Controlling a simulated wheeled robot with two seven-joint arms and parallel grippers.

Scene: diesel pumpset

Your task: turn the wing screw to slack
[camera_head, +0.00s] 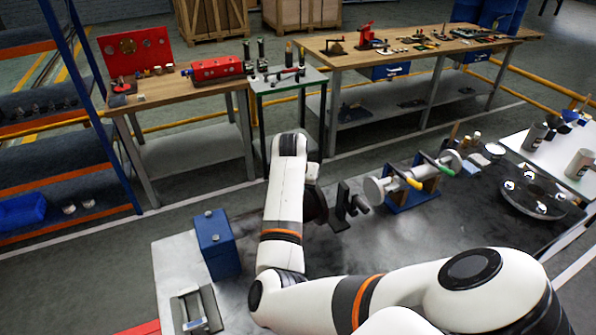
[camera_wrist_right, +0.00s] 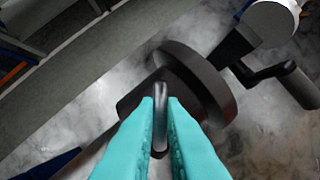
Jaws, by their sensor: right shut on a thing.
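In the head view my right arm covers the gripper and the screw. Part of a dark round piece (camera_head: 317,205) shows beside my forearm there. My left gripper is in neither view.
On the same bench are a blue box (camera_head: 217,243), a grey frame (camera_head: 196,310), a flanged roller (camera_head: 376,190) on a blue stand and a round black plate (camera_head: 533,194).

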